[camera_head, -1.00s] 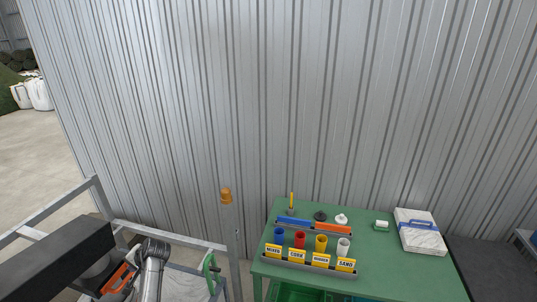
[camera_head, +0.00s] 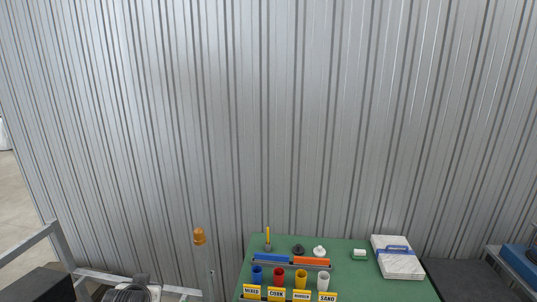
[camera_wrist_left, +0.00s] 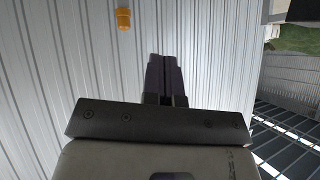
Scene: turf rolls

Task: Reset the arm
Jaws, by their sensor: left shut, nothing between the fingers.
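My left gripper (camera_wrist_left: 164,80) shows in the left wrist view with its two dark fingers pressed together and nothing between them. It points toward the ribbed metal wall, away from any object. In the head view only part of my left arm (camera_head: 130,294) shows at the bottom left, and the left gripper cannot be made out there. My right gripper is not in any view.
A green table (camera_head: 350,275) holds labelled colored cups (camera_head: 279,276), a white case with a blue handle (camera_head: 398,258) and small items. An orange beacon (camera_head: 199,236) stands left of it, also in the wrist view (camera_wrist_left: 123,19). A metal rail (camera_head: 60,252) is at left.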

